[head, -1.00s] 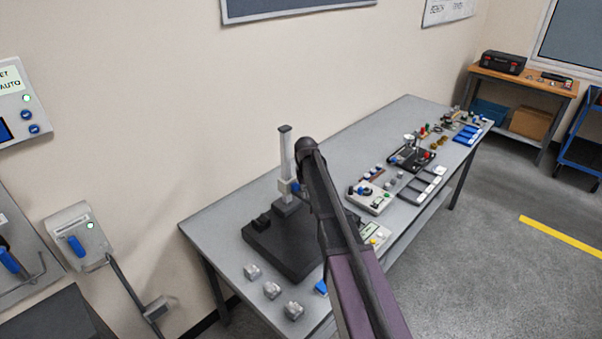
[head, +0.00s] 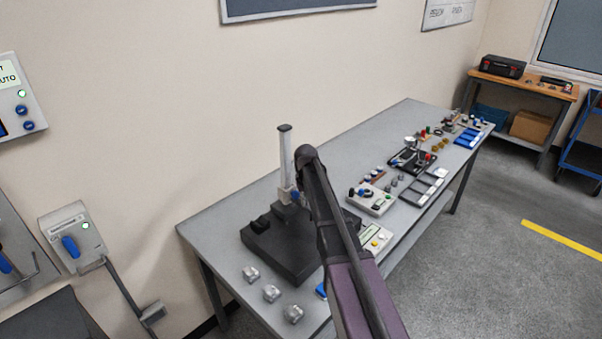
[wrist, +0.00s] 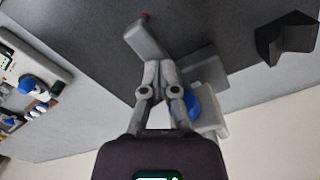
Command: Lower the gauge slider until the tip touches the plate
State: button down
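The height gauge stands on the table, with a pale upright column (head: 286,150) on a dark plate (head: 275,258). The gauge slider (head: 286,195) is low on the column, a little above its foot. In the wrist view the slider's grey arm (wrist: 147,37) ends in a small red tip (wrist: 145,15) above the dark plate; whether they touch cannot be told. My gripper (wrist: 160,68) has its fingers closed together at the slider arm's near end, beside the blue knob (wrist: 191,107). In the head view my arm hides the gripper and tip.
Several small metal blocks (head: 271,293) lie at the table's front left. A grey control box (head: 370,199) and other devices stand to the right along the table (head: 215,226).

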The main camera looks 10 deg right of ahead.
jog(key=shift+f, duration=0.2)
jog(key=shift+f+b, duration=0.75)
jog(key=shift+b, duration=0.1)
dwell(1.2)
jog(key=shift+r, duration=0.1)
dwell(0.3)
jog(key=shift+r+p, duration=3.45)
jog(key=shift+p, duration=0.1)
jog(key=s+f+m+b, duration=0.1)
jog(key=s+f+b, duration=0.2)
jog(key=s, duration=2.6)
jog(key=shift+a, duration=0.2)
jog(key=shift+d, duration=0.1)
